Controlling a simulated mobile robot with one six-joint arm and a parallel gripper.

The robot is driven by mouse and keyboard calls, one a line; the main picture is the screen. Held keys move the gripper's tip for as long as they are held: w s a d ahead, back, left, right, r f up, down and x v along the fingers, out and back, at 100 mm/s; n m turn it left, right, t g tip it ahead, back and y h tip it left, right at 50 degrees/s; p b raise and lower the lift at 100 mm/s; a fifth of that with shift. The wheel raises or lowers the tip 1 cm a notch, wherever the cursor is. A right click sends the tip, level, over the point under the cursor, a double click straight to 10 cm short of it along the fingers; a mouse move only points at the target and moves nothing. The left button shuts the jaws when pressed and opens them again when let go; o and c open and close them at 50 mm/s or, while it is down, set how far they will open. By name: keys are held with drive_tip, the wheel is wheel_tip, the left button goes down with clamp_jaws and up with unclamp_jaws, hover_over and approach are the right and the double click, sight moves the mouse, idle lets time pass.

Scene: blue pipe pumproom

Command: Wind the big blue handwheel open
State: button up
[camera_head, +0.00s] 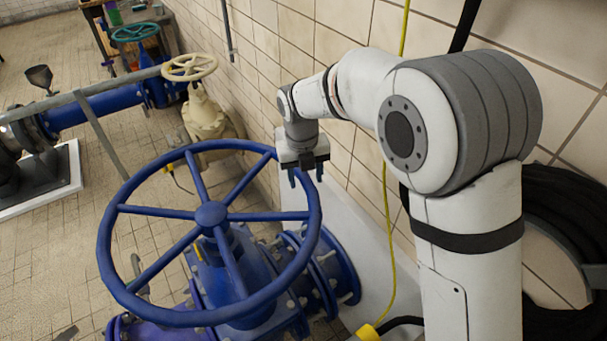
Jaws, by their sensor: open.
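The big blue handwheel (211,213) lies roughly level on top of a blue valve body (240,262) in the lower left middle of the head view. It has several spokes and a round hub. My gripper (305,179) points down at the wheel's upper right rim, near the tiled wall. Its two blue fingers are apart and open. They appear at or just beyond the rim, and I cannot tell whether they touch it.
A cream handwheel (190,67) on a cream valve (205,115) stands behind. A teal handwheel (135,32) and blue pipe (100,104) are farther back. A grey rail (90,95) crosses the left. The tiled wall is close behind my arm. A yellow cable (388,220) hangs by it.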

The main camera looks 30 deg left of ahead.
drive_tip(key=r, duration=0.5)
drive_tip(key=r+b, duration=0.1)
drive_tip(key=r, duration=0.1)
drive_tip(key=shift+s+a+r, duration=0.2)
drive_tip(key=shift+a+r, duration=0.05)
drive_tip(key=shift+r, duration=0.05)
drive_tip(key=shift+c, duration=0.2)
